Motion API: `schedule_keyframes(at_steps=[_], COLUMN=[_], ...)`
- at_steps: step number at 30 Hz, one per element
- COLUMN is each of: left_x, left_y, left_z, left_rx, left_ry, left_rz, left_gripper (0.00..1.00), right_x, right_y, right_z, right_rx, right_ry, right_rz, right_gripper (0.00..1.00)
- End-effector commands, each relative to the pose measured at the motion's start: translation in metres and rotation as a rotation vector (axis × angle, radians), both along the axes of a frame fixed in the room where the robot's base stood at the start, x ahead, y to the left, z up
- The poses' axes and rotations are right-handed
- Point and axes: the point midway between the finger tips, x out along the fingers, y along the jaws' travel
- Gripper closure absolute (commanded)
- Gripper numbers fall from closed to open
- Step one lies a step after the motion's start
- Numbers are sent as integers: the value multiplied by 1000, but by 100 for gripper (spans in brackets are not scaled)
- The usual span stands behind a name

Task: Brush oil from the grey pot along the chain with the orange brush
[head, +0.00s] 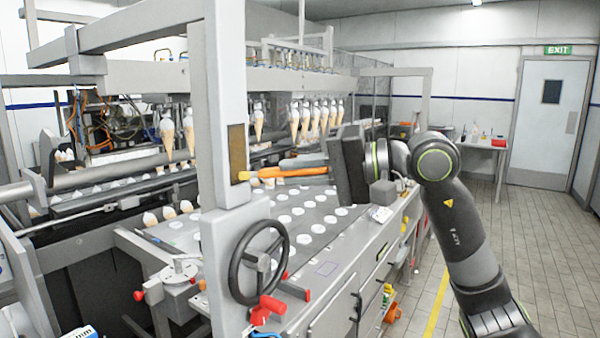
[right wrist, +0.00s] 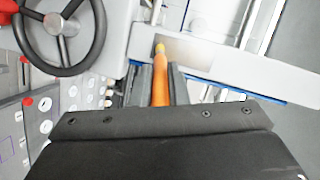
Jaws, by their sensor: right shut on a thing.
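My right gripper (head: 308,166) is shut on the orange brush (head: 285,172) and holds it level, with its yellow tip pointing left. In the right wrist view the brush (right wrist: 160,80) lies between the two grey fingers of the gripper (right wrist: 160,88). The brush tip is at the lower part of a brown, slot-like panel (head: 237,152) on the upright grey post; I cannot tell if it touches. This panel may hold the chain, but no links can be made out. I cannot make out the grey pot with certainty; a small grey block (head: 382,192) stands below the gripper. My left gripper is out of view.
The grey post (head: 226,100) stands close in front of the gripper. A black handwheel (head: 258,258) with a red knob is below. The machine's deck (head: 325,235) has rows of white discs, and several cones (head: 318,115) hang above. The tiled floor at right is open.

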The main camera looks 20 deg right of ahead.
Motion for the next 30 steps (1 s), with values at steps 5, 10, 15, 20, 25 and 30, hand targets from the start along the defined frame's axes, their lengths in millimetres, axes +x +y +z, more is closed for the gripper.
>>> schedule_keyframes(at_steps=[5,10,15,20,25,30], left_x=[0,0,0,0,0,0], left_y=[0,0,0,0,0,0], left_z=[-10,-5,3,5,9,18], left_rx=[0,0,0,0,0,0], left_ry=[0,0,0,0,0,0], left_rz=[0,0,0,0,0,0], left_gripper=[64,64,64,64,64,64], right_x=[0,0,-1,0,0,0], right_y=[0,0,0,-1,0,0], right_z=[-9,1,16,23,29,45], right_rx=[0,0,0,0,0,1], right_ry=[0,0,-1,1,0,-1], right_rz=[-1,-1,-1,0,0,0], right_gripper=[100,100,100,100,100,100])
